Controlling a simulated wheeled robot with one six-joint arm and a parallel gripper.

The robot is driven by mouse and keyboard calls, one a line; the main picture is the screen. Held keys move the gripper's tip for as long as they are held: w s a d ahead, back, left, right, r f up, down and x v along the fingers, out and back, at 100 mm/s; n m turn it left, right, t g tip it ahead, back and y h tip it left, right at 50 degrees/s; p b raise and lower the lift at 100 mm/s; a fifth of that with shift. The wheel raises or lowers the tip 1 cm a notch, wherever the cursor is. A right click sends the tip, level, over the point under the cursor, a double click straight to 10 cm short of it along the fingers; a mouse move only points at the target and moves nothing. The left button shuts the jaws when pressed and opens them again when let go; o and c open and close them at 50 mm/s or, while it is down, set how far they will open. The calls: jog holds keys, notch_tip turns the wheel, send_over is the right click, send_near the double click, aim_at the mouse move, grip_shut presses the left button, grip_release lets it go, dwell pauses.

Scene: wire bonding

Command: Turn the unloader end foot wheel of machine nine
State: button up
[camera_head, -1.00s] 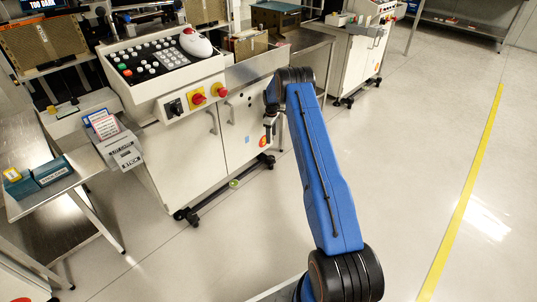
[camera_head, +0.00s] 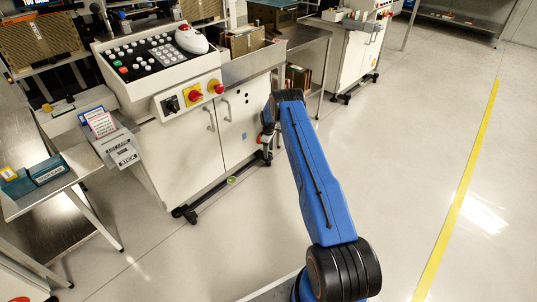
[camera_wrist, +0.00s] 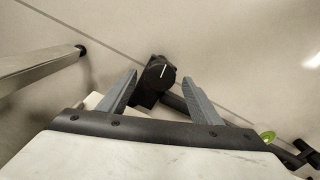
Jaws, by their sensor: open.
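In the wrist view a black round foot wheel (camera_wrist: 160,73) with a white line on its face shows at the upper middle. It lies between the tips of my gripper's (camera_wrist: 160,80) two grey fingers, which are spread wide with a gap on each side; contact is not visible. In the head view my gripper (camera_head: 267,148) is low beside the right end of the white machine cabinet (camera_head: 190,150), close to the floor. My arm and gripper mostly hide the foot at that end. A black foot (camera_head: 185,213) shows at the cabinet's left end.
A metal table leg (camera_wrist: 40,70) stands left in the wrist view. A green round item (camera_head: 232,181) lies by the cabinet's base. A second white cabinet (camera_head: 345,60) stands behind right. Open floor with a yellow line (camera_head: 460,190) lies to the right.

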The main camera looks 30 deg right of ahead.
jog(key=shift+f, duration=1.05)
jog(key=c, duration=1)
jog(key=shift+c, duration=0.2)
jog(key=shift+m, duration=0.5)
jog(key=m, duration=0.4)
jog(key=shift+m, duration=0.4)
jog(key=m, duration=0.4)
jog(key=shift+m, duration=0.4)
